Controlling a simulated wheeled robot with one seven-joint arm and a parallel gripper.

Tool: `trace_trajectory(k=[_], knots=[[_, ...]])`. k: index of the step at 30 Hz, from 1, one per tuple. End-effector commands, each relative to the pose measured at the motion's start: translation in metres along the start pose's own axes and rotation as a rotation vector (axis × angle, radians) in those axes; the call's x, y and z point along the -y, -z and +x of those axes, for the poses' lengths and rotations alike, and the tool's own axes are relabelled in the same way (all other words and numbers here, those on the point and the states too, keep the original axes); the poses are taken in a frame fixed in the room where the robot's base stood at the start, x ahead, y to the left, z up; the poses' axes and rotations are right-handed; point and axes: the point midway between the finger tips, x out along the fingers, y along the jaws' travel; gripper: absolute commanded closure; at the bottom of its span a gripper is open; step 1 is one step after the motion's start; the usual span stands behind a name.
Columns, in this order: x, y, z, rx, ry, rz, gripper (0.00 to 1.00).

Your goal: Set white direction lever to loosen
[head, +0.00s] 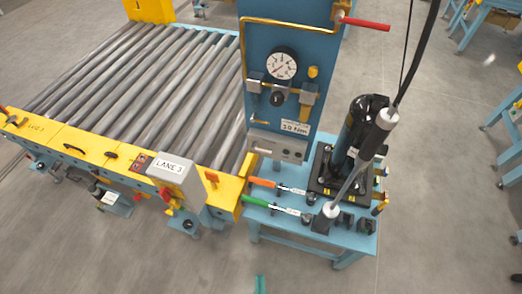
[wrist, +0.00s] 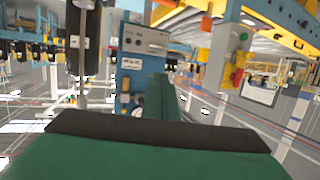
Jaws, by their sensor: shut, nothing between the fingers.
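The blue bench (head: 345,240) holds an orange-handled tool (head: 275,185), a green-handled tool (head: 270,205) and a black upright device (head: 362,130). A blue panel (head: 265,40) with a gauge (head: 282,64) stands behind. A roller conveyor (head: 140,80) is left. Floor in front is clear.

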Motion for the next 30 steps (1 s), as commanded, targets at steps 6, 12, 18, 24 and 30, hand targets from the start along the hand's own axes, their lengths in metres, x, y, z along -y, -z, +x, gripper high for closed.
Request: trace_trajectory(k=[6, 12, 18, 24, 30], knots=[[0.003, -0.011, 0.031, 0.022, 0.009, 0.0, 1.0], [0.014, -0.028, 0.093, 0.081, 0.03, -0.006, 1.0], [0.02, -0.033, 0.158, 0.144, 0.02, -0.011, 1.0], [0.023, -0.022, 0.22, 0.2, -0.016, -0.007, 1.0], [0.025, 0.004, 0.277, 0.25, -0.075, 0.009, 1.0]])
